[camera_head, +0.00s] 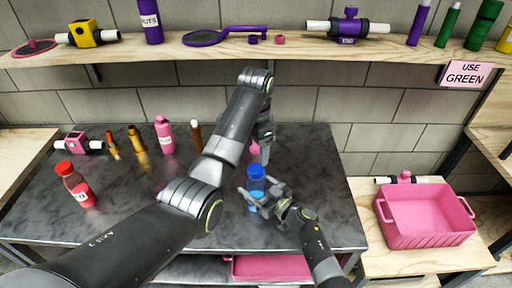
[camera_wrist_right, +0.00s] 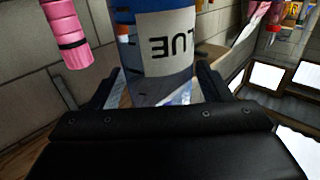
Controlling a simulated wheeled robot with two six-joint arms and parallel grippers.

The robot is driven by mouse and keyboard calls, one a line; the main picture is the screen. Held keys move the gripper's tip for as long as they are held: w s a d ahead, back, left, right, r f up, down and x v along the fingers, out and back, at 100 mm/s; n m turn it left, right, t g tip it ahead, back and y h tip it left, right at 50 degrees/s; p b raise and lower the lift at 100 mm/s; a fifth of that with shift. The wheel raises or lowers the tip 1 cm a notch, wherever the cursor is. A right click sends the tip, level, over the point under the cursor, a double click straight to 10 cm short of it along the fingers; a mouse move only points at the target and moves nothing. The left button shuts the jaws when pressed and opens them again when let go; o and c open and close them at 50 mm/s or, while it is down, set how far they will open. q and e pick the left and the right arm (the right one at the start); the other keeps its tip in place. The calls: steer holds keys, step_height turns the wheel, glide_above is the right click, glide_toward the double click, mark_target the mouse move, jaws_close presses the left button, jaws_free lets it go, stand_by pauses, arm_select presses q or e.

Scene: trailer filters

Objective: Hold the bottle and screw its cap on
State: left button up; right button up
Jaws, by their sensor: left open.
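The blue bottle (camera_head: 256,186) stands out near the middle of the dark table, with a bright blue top (camera_head: 256,170). In the right wrist view its white label (camera_wrist_right: 167,45) shows upside-down letters. My right gripper (camera_head: 262,194) has its fingers against both sides of the bottle and appears shut on it. The fingers flank it in the wrist view too. My left gripper (camera_head: 263,150) is open, pointing down just above and behind the bottle top. Whether a separate cap sits on the bottle is too small to tell.
A small pink thing (camera_head: 254,148) shows beside my left gripper. A pink bin (camera_head: 428,222) is at the right. A shelf (camera_head: 270,48) runs above.

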steer(key=shift+o, duration=0.6)
arm_select(q)
steer(key=shift+r, duration=0.1)
arm_select(e)
steer(key=shift+s+d, duration=0.2)
steer(key=shift+d, duration=0.05)
arm_select(q)
steer(key=shift+r+p, duration=0.6)
steer(key=shift+p, duration=0.05)
arm_select(e)
steer(key=v, duration=1.6)
steer(key=shift+s+d, duration=0.3)
arm_select(q)
steer(key=shift+f, duration=0.1)
arm_select(e)
steer(key=shift+r, duration=0.1)
